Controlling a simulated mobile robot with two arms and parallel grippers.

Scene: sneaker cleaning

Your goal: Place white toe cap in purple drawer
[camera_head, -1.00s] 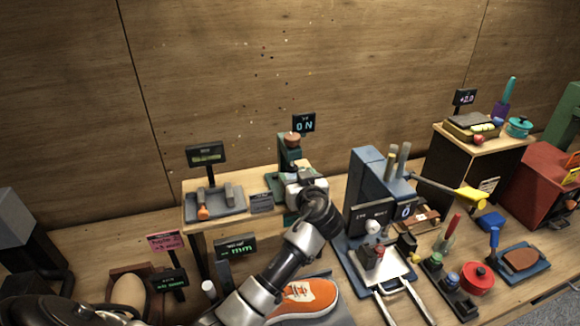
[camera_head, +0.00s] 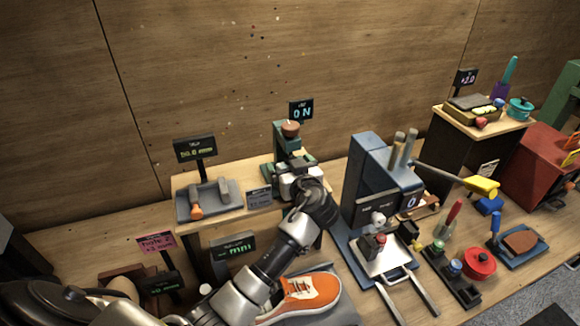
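My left arm reaches from the bottom left up to the raised wooden shelf. My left gripper (camera_head: 297,172) is at the front of a green stand (camera_head: 283,146) with a round brown knob on top. Its fingertips are hard to make out against the stand, so I cannot tell whether they are open or hold anything. I cannot make out a white toe cap or a purple drawer. An orange sneaker (camera_head: 310,291) with white laces lies below my forearm, partly hidden by it. My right gripper is not in view.
A grey tray (camera_head: 226,207) with an orange-tipped tool sits left on the shelf. A blue press (camera_head: 365,180) with a white plate stands right of my arm. Further right are a red pot (camera_head: 480,262), a brush on a blue tray (camera_head: 518,246) and a red cabinet (camera_head: 541,165).

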